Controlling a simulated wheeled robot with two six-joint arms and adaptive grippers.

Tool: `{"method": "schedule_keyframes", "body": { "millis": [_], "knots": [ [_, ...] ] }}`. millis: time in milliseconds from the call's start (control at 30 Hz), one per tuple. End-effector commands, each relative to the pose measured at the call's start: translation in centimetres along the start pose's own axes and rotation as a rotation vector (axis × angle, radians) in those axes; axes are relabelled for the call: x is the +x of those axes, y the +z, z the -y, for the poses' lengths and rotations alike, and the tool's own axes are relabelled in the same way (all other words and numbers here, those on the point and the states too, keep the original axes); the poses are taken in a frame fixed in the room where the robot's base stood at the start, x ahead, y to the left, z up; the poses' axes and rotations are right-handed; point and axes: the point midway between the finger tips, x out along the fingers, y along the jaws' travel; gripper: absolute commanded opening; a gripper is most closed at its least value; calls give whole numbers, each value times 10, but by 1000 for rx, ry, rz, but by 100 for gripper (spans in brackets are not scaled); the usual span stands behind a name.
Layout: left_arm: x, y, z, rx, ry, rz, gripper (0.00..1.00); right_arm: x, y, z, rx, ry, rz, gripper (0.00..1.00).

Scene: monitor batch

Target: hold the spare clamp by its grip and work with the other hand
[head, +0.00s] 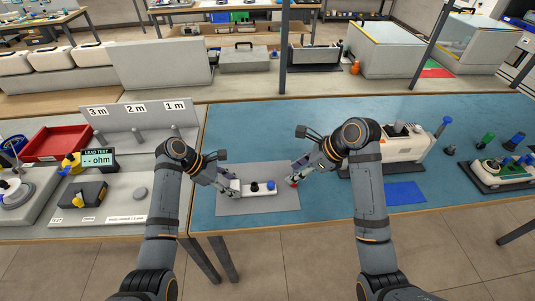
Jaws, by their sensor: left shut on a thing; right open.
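A small white block (245,188), which looks like the spare clamp, lies on a grey mat (262,207) on the blue table. It has a black knob and a blue knob on top. My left gripper (234,189) is shut at the left end of the block; the fingers hide the part they hold. My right gripper (294,179) is open at the right end of the block, close to a small red part (294,184). I cannot tell whether it touches that part.
A white machine (403,146) stands right of my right arm, with a blue pad (404,193) in front. A green and white unit (498,174) and loose knobs are farther right. A red tray (57,144) and the lead tester (97,158) are left. Blue table behind the mat is clear.

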Motion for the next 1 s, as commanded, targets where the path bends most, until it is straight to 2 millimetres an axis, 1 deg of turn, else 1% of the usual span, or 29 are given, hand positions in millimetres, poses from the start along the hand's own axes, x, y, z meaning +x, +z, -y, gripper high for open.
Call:
{"method": "schedule_keyframes", "body": {
  "millis": [33,133,200,367,467,700,800,900,1000],
  "knots": [
    [0,0,0,0,0,0,2,14,1,-2,6,8,4,40],
    [0,0,0,0,0,0,2,34,1,-2,3,6,3,40],
    [0,0,0,0,0,0,2,40,0,-2,2,5,0,40],
    [0,0,0,0,0,0,2,44,0,-2,0,3,0,40],
    [0,0,0,0,0,0,2,54,0,-2,3,5,-1,40],
    [0,0,0,0,0,0,2,89,0,-2,2,5,0,40],
    [0,0,0,0,0,0,2,100,0,-2,1,4,-1,40],
    [0,0,0,0,0,0,2,107,0,-2,1,4,-1,40],
    [0,0,0,0,0,0,2,110,0,-2,0,3,0,40]
  ]
}}
